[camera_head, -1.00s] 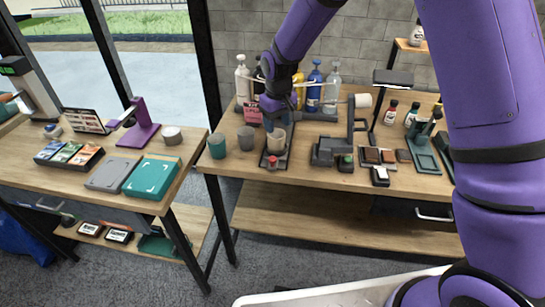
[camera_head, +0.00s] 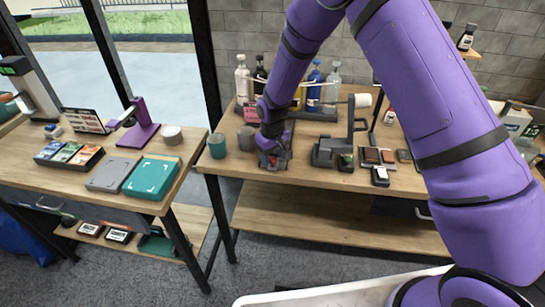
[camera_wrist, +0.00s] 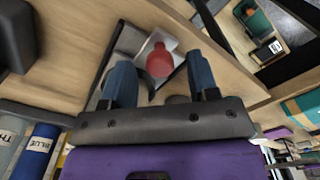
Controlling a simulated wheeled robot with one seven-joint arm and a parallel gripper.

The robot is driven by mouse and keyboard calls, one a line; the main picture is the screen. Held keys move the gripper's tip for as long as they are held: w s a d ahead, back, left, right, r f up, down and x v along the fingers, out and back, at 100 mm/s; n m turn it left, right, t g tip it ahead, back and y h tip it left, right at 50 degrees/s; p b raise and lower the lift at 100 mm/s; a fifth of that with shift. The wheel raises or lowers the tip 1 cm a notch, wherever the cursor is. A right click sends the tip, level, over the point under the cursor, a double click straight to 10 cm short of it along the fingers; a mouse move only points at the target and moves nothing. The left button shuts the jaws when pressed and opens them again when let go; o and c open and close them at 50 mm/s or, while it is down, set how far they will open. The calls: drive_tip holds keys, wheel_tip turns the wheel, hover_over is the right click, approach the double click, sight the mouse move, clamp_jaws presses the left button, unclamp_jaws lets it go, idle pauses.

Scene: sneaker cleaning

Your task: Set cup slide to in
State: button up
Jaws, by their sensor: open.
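The cup slide (camera_wrist: 170,43) is a pale plate on a dark base at the front of the right-hand bench. Its round red knob (camera_wrist: 158,61) shows between my fingers in the wrist view. My gripper (camera_wrist: 162,85) is open, with one blue finger on each side of the knob; I cannot tell whether either touches it. In the head view my gripper (camera_head: 271,158) is low over the slide and hides most of it, including any cup standing there. A brownish rounded thing (camera_wrist: 178,99) shows partly between the fingers; I cannot tell what it is.
A teal cup (camera_head: 217,147) and a grey cup (camera_head: 246,138) stand just left of my gripper. Several bottles (camera_head: 314,86) stand behind it. A dark device with a roll (camera_head: 349,130) stands close on the right. A gap separates the left-hand bench (camera_head: 62,178).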

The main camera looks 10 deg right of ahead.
drive_tip(key=shift+f, duration=0.4)
drive_tip(key=shift+c, duration=0.3)
clamp_jaws()
drive_tip(key=w+d, duration=0.1)
drive_tip(key=w, duration=0.3)
drive_tip(key=w+d, duration=0.1)
drive_tip(key=w, duration=0.3)
drive_tip(key=w+d, duration=0.1)
drive_tip(key=w, duration=0.3)
drive_tip(key=shift+d, duration=0.15)
drive_tip(key=shift+o, duration=0.3)
unclamp_jaws()
wheel_tip(320, 180, up, 11)
